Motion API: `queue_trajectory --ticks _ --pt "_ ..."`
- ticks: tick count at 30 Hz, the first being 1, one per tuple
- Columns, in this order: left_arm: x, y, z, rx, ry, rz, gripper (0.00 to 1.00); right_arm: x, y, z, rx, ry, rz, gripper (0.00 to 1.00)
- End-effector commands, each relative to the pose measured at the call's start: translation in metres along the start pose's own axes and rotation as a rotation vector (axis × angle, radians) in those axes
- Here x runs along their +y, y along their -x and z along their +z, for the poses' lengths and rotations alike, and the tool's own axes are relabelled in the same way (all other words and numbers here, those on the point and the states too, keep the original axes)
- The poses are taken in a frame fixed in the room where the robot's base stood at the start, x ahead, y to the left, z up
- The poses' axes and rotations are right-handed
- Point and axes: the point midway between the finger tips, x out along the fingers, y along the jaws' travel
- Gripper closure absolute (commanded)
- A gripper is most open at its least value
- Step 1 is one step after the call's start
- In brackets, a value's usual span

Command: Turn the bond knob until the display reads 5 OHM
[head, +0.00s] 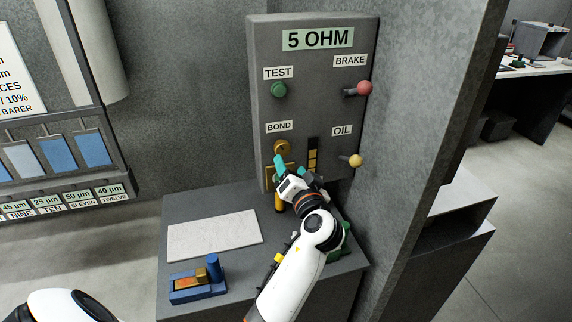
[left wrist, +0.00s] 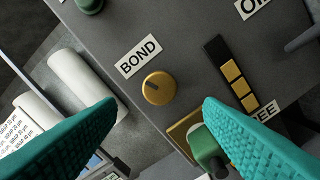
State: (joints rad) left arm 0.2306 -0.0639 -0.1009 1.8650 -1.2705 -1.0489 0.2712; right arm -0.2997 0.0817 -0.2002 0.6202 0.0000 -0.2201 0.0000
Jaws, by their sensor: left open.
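The display (head: 317,39) at the top of the grey panel reads 5 OHM. The bond knob (head: 282,147) is a round brass knob under the BOND label (head: 279,127). In the left wrist view the knob (left wrist: 158,88) shows whole, with a dark pointer line towards its upper left. My left gripper (head: 291,165) has teal fingers and is just in front of and below the knob in the head view. In the left wrist view its fingers (left wrist: 158,106) are spread wide and empty, with the knob visible beyond the gap between them. My right gripper is out of view.
The panel (head: 261,80) also has a green TEST knob (head: 279,90), a red BRAKE knob (head: 364,88) and a yellow OIL knob (head: 355,160). A black strip with yellow segments (head: 312,155) is right of the bond knob. A white sheet (head: 214,236) and blue device (head: 198,286) lie below.

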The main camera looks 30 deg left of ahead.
Motion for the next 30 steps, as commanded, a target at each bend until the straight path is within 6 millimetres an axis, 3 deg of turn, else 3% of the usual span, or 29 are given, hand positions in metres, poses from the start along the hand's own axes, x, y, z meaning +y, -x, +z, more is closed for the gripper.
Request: queue_trajectory --ticks 3,9,26,30 --pt "-0.003 0.024 -0.003 0.001 0.003 -0.002 0.39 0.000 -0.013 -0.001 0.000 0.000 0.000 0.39" --pt "-0.001 0.045 -0.001 0.000 0.001 0.000 0.39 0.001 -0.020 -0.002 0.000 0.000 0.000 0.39" --pt "0.000 0.048 0.000 0.000 0.000 0.001 0.39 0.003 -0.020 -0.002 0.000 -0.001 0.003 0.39" --pt "-0.004 0.050 -0.017 0.034 0.001 -0.038 0.39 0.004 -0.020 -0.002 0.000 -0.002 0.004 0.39"
